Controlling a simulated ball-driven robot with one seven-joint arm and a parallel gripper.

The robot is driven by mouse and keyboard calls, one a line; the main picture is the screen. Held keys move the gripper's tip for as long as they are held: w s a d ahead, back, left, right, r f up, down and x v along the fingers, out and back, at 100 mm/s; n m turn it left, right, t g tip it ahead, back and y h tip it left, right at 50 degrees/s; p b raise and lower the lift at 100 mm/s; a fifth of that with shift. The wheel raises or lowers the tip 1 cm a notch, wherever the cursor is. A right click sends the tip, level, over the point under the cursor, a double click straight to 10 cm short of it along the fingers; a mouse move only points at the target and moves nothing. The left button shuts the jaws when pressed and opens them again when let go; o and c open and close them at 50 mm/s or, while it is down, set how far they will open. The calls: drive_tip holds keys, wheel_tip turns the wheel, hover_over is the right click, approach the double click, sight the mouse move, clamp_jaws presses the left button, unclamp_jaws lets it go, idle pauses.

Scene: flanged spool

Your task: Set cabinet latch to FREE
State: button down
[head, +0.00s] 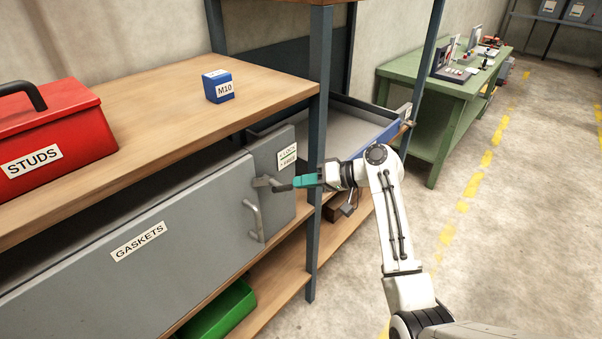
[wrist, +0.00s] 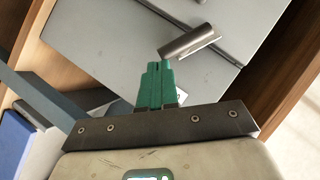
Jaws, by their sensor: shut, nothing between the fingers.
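The grey cabinet (head: 190,230) has a front marked GASKETS and a bar handle (head: 254,220). The latch lever (head: 268,183) is a short metal bar near the cabinet's right end, lying roughly level in the head view. A label (head: 287,158) reading LOCK above FREE is just above it. My gripper (head: 294,182) has green fingers, shut and empty, with the tips at the lever's right end. In the wrist view a metal bar, seemingly the lever (wrist: 190,41), lies just past the fingertips (wrist: 158,66). I cannot tell whether they touch.
A blue M10 box (head: 219,86) and a red STUDS toolbox (head: 50,135) stand on the wooden top. A dark shelf post (head: 318,150) rises beside my gripper. A green bin (head: 220,312) is below. The floor to the right is clear.

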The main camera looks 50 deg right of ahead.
drive_tip(key=shift+a+f+m+t+y+b, duration=0.35)
drive_tip(key=shift+f+m+t+y, duration=0.4)
drive_tip(key=shift+m, duration=0.65)
drive_tip(key=shift+a+f+m+t+y+b, duration=0.45)
drive_tip(key=shift+f+m+y, duration=0.35)
drive_tip(key=shift+m, duration=0.6)
drive_tip(key=shift+a+f+m+t+y+b, duration=0.25)
drive_tip(key=shift+f+m+t+y, duration=0.55)
drive_tip(key=shift+m, duration=0.6)
drive_tip(key=shift+r, duration=0.1)
